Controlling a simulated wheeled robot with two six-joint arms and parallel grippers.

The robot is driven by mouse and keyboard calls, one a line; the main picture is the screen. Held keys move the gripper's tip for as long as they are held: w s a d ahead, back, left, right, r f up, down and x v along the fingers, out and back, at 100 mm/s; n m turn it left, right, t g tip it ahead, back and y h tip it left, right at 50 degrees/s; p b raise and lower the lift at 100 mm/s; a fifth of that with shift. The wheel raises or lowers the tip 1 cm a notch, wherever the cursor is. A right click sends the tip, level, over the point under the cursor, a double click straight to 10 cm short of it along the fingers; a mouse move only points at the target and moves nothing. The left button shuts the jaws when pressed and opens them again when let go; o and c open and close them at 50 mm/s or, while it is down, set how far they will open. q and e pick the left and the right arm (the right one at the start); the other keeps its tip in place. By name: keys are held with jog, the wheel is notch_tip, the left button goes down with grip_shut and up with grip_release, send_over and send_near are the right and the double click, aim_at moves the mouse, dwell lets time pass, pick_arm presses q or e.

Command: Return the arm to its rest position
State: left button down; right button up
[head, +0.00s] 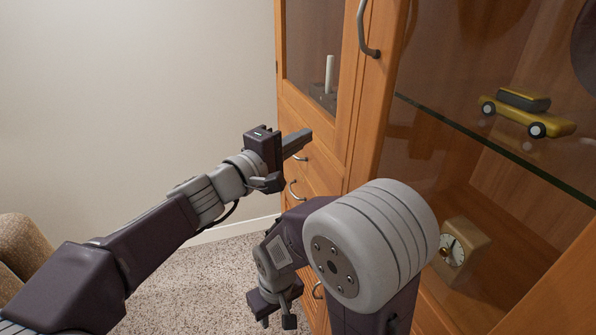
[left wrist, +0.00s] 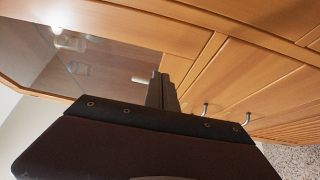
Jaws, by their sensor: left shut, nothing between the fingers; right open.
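My left gripper (head: 298,142) is stretched out from the left in the head view, shut and empty, with its fingers pointing at the cabinet's left side. Its shut fingers (left wrist: 162,92) also show in the left wrist view, in front of the cabinet (left wrist: 215,75). I cannot tell whether they touch the wood. My right gripper (head: 273,309) is lower, near the bottom centre of the head view, open and pointing down over the carpet beside the cabinet. My large grey right arm joint hides part of the cabinet front.
The wooden cabinet (head: 345,165) has drawer handles (head: 296,190), a door handle (head: 365,30) and glass panes. Behind the glass are a yellow toy car (head: 530,118), a clock (head: 455,249) and a white candle (head: 329,74). A sofa arm (head: 25,247) stands at left; carpet (head: 190,290) is free.

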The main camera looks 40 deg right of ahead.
pick_arm(q)
jog(key=s+a+f+b, duration=0.1)
jog(key=s+a+b, duration=0.15)
jog(key=s, duration=0.35)
jog(key=w+a+f+n+t+y, duration=0.2)
jog(key=w+a+n+t+y, duration=0.15)
jog(key=w+a, duration=0.65)
jog(key=w+a+f+m+y, duration=0.1)
jog(key=w+a+f+y, duration=0.15)
jog(key=a+f, duration=0.55)
jog(key=w+a+f+m+y, duration=0.1)
jog(key=a+f+y, duration=0.2)
jog(key=a+f, duration=0.55)
jog(key=s+a+f+m+g+y, duration=0.5)
jog(key=s+a+f+g+y, duration=0.25)
jog(key=s+a+f, duration=1.25)
notch_tip(320, 180, up, 23)
jog(key=w+p, duration=0.1)
jog(key=p, duration=2.3)
jog(key=shift+w+a+r+n+y, duration=0.2)
jog(key=shift+w+a+n+y, duration=0.15)
jog(key=shift+a+y, duration=0.1)
pick_arm(e)
notch_tip(320, 180, up, 20)
jog(key=shift+d+r, duration=0.15)
jog(key=shift+d, duration=0.1)
